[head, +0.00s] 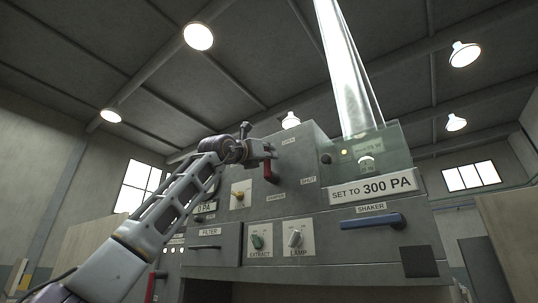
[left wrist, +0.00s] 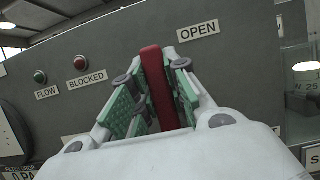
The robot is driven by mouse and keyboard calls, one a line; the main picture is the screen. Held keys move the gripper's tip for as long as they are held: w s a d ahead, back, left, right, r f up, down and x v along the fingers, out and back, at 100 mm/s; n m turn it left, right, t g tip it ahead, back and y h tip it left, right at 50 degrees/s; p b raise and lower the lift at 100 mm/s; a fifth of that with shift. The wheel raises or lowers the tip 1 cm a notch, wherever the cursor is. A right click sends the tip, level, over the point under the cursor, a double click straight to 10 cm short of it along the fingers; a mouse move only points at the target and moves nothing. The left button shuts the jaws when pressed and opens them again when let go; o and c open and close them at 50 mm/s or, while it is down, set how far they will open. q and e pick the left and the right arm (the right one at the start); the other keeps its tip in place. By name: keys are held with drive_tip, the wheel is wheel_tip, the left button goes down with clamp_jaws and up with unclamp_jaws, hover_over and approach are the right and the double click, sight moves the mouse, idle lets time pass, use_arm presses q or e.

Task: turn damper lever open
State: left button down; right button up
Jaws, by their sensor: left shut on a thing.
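The red damper lever (head: 267,171) is on the front of a grey machine cabinet (head: 300,215). In the left wrist view the lever (left wrist: 158,82) stands between the green-padded fingers of my left gripper (left wrist: 157,95), its end showing beyond them. My left gripper (head: 264,152) is shut on the lever. The OPEN label (left wrist: 198,31) is just right of the lever's end in the left wrist view. In the head view the SHUT label (head: 308,181) is right of the lever. The lever's pivot is hidden. My right gripper is out of view.
A yellow knob (head: 239,196), EXTRACT switch (head: 257,241), LAMP switch (head: 295,239) and blue SHAKER handle (head: 372,221) are on the cabinet. FLOW (left wrist: 40,76) and BLOCKED (left wrist: 81,62) indicators are left of my gripper. A clear panel (head: 395,140) and tube (head: 345,70) rise at the right.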

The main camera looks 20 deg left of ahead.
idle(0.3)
use_arm(q)
drive_tip(key=c, duration=1.4)
unclamp_jaws()
drive_tip(key=shift+a, duration=0.1)
drive_tip(key=shift+o, duration=0.2)
drive_tip(key=shift+s, duration=0.1)
drive_tip(key=v, duration=1.1)
drive_tip(key=shift+s+f, duration=0.2)
drive_tip(key=shift+s, duration=0.1)
